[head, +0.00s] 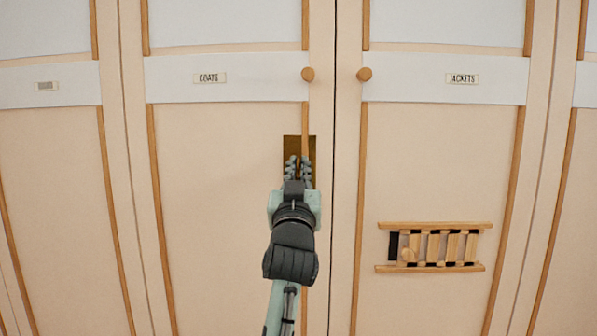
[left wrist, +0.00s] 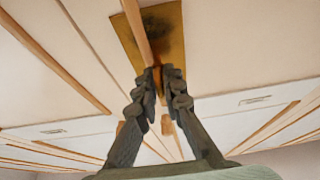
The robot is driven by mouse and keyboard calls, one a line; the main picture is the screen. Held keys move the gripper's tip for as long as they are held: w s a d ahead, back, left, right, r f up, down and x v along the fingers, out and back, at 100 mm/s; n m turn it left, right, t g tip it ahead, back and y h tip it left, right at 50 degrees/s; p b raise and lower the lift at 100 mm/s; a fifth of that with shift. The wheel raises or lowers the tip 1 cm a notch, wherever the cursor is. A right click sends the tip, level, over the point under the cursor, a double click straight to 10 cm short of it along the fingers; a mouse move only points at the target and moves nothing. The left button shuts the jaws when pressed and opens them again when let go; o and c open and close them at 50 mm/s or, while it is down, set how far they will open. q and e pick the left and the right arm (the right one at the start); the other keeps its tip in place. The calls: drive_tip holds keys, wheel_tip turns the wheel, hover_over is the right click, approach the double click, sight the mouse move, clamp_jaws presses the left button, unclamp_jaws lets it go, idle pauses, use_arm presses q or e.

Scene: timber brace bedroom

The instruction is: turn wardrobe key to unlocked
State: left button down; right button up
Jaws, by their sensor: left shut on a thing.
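A brass lock plate (head: 313,148) is on the wardrobe door labelled COATS, below its round wooden knob (head: 308,74). A wooden trim strip runs in front of the plate. The plate also shows in the left wrist view (left wrist: 172,30). My left gripper (head: 298,162) is at the plate, with its two fingertips (left wrist: 160,72) close together against its lower part. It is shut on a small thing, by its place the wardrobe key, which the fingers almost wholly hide. I cannot tell which way the key is turned. My right gripper is not in view.
The JACKETS door (head: 440,150) is to the right, with a wooden knob (head: 364,74) and a slatted wooden rack (head: 434,248) low on it. Both doors look shut. The space in front of the doors is clear apart from my left arm.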

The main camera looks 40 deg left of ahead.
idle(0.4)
use_arm(q)
drive_tip(key=c, duration=1.7)
unclamp_jaws()
wheel_tip(320, 180, up, 10)
drive_tip(key=shift+d, duration=0.1)
